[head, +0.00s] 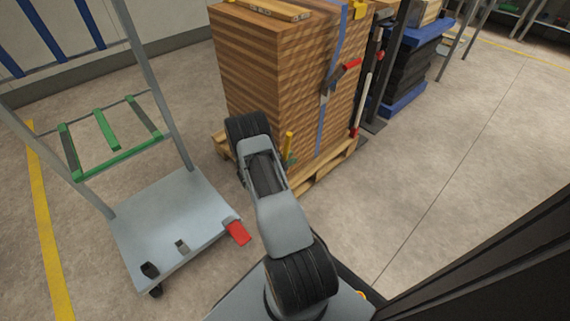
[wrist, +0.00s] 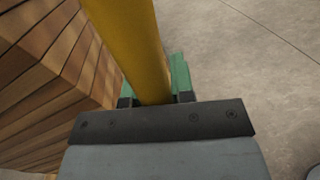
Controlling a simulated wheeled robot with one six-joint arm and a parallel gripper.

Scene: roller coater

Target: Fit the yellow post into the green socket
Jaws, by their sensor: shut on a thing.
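The yellow post (wrist: 135,45) runs up through the wrist view, between the dark fingers of my gripper (wrist: 154,98), which is shut on it. In the head view the post (head: 289,142) shows as a short upright piece just right of my arm, in front of the wooden stack. Green pieces (wrist: 180,74) flank the post at the fingers; I cannot tell whether they are finger pads or the green socket. A little green also shows low by the post in the head view. The post's lower end is hidden.
A strapped stack of wooden boards (head: 255,75) on a pallet (head: 325,172) stands close beyond my gripper. A grey cart (head: 165,215) with green bars (head: 108,130) and a red tab (head: 237,232) stands at left. Open floor (head: 440,150) lies to the right.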

